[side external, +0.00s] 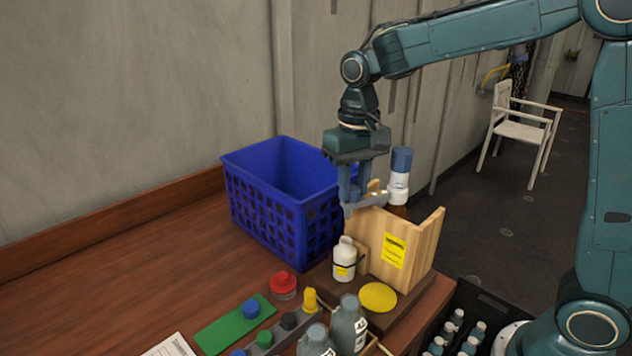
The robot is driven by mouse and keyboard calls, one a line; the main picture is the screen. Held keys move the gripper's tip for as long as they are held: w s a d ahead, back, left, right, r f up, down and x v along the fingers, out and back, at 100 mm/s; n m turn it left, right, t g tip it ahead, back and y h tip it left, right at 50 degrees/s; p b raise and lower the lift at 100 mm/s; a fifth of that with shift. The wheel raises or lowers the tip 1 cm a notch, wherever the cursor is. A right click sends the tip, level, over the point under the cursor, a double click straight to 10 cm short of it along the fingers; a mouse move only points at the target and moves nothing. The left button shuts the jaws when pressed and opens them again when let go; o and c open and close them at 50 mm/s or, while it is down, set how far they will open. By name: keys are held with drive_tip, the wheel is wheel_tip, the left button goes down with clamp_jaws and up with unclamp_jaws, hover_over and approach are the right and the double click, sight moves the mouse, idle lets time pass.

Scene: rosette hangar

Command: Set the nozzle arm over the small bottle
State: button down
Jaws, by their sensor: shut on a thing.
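The nozzle arm (368,202) is a short grey bar near the top of the stand, above and slightly right of the bottle. Its left end is roughly above the bottle's cap; exact alignment cannot be told from this side. My gripper (361,196) points down and is shut on the nozzle arm, its fingers hiding part of it. A wooden stand (425,243) with a yellow label rises behind the bottle, and a yellow disc (378,297) lies in front.
A blue crate (268,215) stands close left of my gripper. A blue-capped bottle (399,176) rises behind the stand. A red button (283,284), a green mat (232,325) and grey bottles (348,326) lie in front. The left table is clear.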

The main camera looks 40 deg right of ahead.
idle(0.3)
drive_tip(key=c, duration=1.1)
unclamp_jaws()
drive_tip(key=shift+r, duration=0.15)
wheel_tip(320, 180, up, 13)
drive_tip(key=shift+d+r, duration=0.15)
drive_tip(key=shift+r, duration=0.15)
